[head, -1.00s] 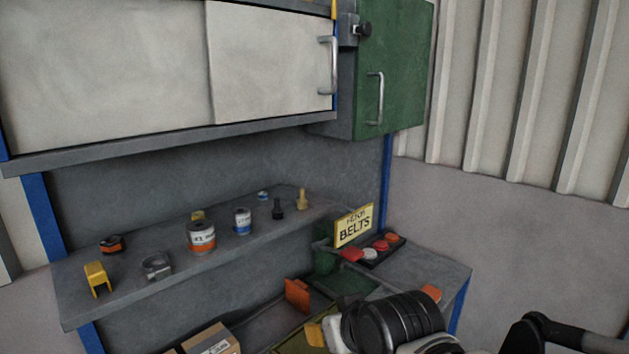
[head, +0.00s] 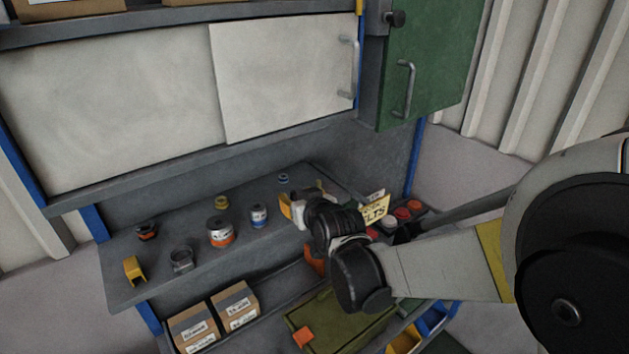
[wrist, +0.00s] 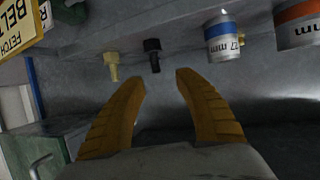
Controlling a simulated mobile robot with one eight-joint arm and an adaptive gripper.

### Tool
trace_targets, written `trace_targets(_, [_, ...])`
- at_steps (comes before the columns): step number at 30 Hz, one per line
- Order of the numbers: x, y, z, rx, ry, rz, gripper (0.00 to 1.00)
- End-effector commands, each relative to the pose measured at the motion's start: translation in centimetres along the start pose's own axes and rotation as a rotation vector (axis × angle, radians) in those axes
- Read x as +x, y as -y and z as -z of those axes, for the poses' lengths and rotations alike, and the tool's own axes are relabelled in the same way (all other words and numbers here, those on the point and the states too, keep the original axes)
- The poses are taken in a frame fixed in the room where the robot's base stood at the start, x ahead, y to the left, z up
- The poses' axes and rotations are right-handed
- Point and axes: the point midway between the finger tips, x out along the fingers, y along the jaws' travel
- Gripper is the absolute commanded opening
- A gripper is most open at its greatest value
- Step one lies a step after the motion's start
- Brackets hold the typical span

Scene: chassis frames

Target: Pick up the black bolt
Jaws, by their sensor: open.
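The black bolt (wrist: 152,54) shows in the wrist view on the grey shelf, just beyond my fingertips and lined up with the gap between them, nearer the left finger. My gripper (wrist: 160,77) is open, with two yellow curved fingers and nothing between them. A pale yellow bolt (wrist: 112,65) stands to the left of the black one. In the head view my gripper (head: 302,196) is over the right part of the shelf, and both bolts are hidden behind it and my arm.
The shelf (head: 150,275) also holds a blue-banded can (head: 259,216), an orange-banded can (head: 220,232), a metal clamp (head: 181,260) and a yellow bracket (head: 134,270). A yellow belts sign (head: 375,209) stands right of my gripper. A white cabinet (head: 285,75) overhangs the shelf.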

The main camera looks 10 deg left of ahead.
Motion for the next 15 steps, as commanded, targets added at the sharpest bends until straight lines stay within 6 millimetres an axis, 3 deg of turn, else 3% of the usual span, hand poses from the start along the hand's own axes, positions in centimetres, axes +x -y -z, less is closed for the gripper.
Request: trace_targets(15, [5.6, -0.5, -0.4, 0.001, 0.001, 0.0, 0.39])
